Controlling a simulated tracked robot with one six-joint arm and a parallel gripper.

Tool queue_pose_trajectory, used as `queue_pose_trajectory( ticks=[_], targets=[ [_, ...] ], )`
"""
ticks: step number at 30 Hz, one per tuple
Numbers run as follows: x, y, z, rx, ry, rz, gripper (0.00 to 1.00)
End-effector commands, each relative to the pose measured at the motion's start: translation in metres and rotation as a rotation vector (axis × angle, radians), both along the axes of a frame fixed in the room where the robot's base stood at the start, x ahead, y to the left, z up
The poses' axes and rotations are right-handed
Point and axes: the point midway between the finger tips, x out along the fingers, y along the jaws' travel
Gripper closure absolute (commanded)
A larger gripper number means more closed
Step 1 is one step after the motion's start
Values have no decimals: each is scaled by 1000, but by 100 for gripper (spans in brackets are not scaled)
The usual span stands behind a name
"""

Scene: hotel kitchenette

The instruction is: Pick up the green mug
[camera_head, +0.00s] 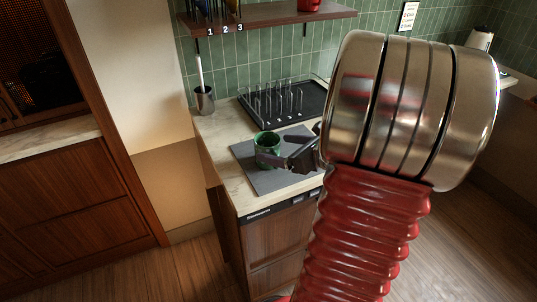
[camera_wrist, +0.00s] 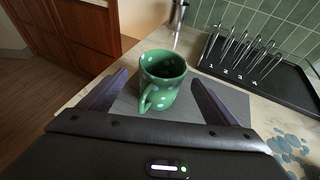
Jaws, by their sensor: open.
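A green mug (camera_head: 267,148) with pale spots stands upright on a grey mat (camera_head: 246,158) on the counter. In the wrist view the mug (camera_wrist: 162,76) is just ahead of my gripper, its handle turned toward me and a little left. My gripper (camera_wrist: 157,92) is open, with one dark finger on each side of the mug's near part. Gaps show between the fingers and the mug. In the head view my gripper (camera_head: 291,157) is at the mug's right side, partly hidden by my arm.
A black dish rack (camera_head: 285,102) with upright metal prongs stands behind the mat, numbered in the wrist view. A metal holder (camera_head: 204,99) with a brush is at the back left corner. A wooden shelf (camera_head: 270,14) hangs above. The counter's front edge is close to the mat.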

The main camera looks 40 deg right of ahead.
Motion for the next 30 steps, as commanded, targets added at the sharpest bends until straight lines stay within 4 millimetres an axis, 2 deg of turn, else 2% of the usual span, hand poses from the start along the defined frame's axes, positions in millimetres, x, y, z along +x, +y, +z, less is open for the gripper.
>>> queue_pose_trajectory(
  ticks=[8, 11, 21, 30],
  targets=[
    [1, 0, -1, 1, 0, 0, 17],
    [6, 0, -4, 1, 1, 1, 17],
    [43, 1, -19, 3, 0, 1, 17],
    [47, 0, -21, 0, 0, -2, 17]
  ],
)
